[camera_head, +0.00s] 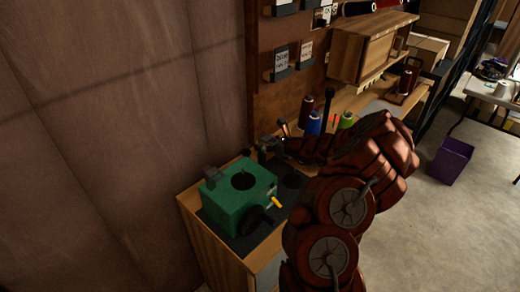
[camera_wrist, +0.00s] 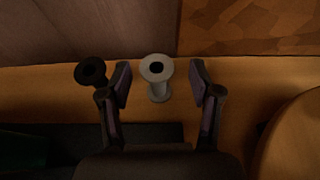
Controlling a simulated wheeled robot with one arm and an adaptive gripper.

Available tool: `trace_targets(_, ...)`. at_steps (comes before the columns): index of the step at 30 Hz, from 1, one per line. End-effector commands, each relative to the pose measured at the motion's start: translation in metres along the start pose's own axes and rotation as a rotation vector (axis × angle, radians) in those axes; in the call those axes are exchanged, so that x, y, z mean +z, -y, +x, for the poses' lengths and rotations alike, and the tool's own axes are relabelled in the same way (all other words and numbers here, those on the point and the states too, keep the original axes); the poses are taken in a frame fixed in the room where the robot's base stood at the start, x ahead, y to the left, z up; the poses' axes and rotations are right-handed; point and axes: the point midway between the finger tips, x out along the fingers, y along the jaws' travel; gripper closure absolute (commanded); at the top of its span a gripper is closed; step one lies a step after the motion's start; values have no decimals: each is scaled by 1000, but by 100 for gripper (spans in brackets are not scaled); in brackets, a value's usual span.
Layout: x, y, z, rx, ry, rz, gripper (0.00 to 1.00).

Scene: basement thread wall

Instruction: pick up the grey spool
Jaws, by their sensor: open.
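The grey spool (camera_wrist: 157,88) stands on the wooden surface in the wrist view, with its round top and dark centre hole facing the camera. My gripper (camera_wrist: 160,77) is open, with one finger to the left and one to the right of the spool. A gap shows on each side, and nothing is held. In the head view my gripper (camera_head: 268,149) is at the back of the bench, beyond the green machine. I cannot make out the grey spool there.
A black spool (camera_wrist: 91,73) stands just left of my left finger. The green machine (camera_head: 232,207) sits on a dark mat. Blue (camera_head: 314,124), dark red (camera_head: 306,106) and green (camera_head: 347,120) spools stand to the right. A wall rises close behind.

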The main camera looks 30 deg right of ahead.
Motion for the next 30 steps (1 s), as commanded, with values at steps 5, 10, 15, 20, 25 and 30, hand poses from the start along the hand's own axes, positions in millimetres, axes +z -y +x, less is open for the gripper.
trace_targets(5, -2, -4, 20, 0, -4, -1, 37)
trace_targets(10, -4, -2, 36, -4, -5, -2, 37)
trace_targets(15, -3, -3, 44, -4, -2, -1, 37)
trace_targets(20, -4, -3, 44, -4, -1, -1, 37)
trace_targets(25, -4, -2, 44, -4, -1, -1, 46)
trace_targets(30, -4, -2, 44, -4, -1, -1, 64)
